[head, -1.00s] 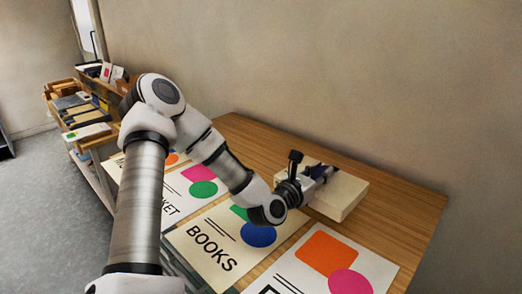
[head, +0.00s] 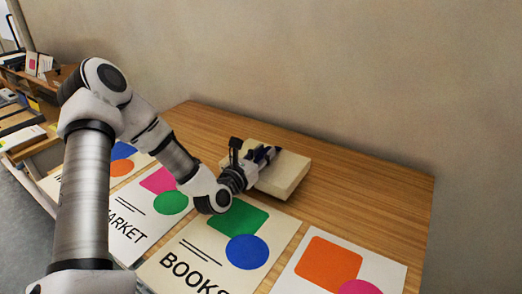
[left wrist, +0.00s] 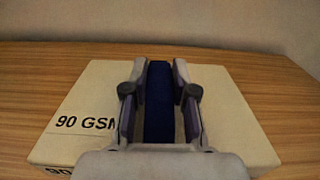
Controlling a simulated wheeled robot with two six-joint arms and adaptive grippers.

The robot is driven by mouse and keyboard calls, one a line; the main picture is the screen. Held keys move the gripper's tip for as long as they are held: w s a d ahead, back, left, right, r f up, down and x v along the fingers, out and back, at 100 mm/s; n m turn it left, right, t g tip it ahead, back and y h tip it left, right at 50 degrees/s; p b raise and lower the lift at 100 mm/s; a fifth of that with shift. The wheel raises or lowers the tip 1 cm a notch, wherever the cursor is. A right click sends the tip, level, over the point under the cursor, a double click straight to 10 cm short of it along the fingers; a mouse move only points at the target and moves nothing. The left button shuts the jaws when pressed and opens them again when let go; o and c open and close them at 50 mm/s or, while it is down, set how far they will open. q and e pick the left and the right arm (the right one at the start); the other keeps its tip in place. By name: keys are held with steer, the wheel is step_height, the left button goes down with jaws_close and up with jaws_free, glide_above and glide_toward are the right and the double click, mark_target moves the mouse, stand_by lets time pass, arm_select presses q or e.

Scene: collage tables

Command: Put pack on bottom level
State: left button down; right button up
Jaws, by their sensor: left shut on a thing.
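The pack (head: 283,180) is a flat cream-white block with a dark blue band or grip on its top. In the left wrist view the pack (left wrist: 88,92) shows the print "90 GSM", and the blue band (left wrist: 158,100) runs between my fingers. My left gripper (head: 266,155) is shut on this blue part, on top of the pack; it also shows in the left wrist view (left wrist: 160,85). The pack is over the back part of the wooden table (head: 370,200). I cannot tell whether its underside touches the wood. My right gripper is not in view.
Posters lie along the table's front, among them one marked BOOKS (head: 185,250) and one with an orange shape (head: 335,262). A wall stands close behind the table. Shelving with books and boards (head: 20,115) is at the far left.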

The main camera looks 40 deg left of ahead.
arm_select(q)
steer(key=shift+s+d+f+b, duration=0.15)
steer(key=shift+f+b, duration=0.25)
steer(key=shift+f, duration=0.2)
steer(key=shift+d+f+b, duration=0.15)
steer(key=shift+f+b, duration=0.2)
steer(key=shift+f, duration=0.2)
steer(key=shift+d+f, duration=0.2)
steer(key=shift+f, duration=0.1)
steer(key=shift+w, duration=0.2)
steer(key=shift+a, duration=0.2)
steer(key=c, duration=0.9)
jaws_free()
steer(key=shift+s+f, duration=0.1)
steer(key=shift+s, duration=0.05)
steer(key=shift+c, duration=0.2)
steer(key=shift+s, duration=0.1)
steer(key=shift+d, duration=0.1)
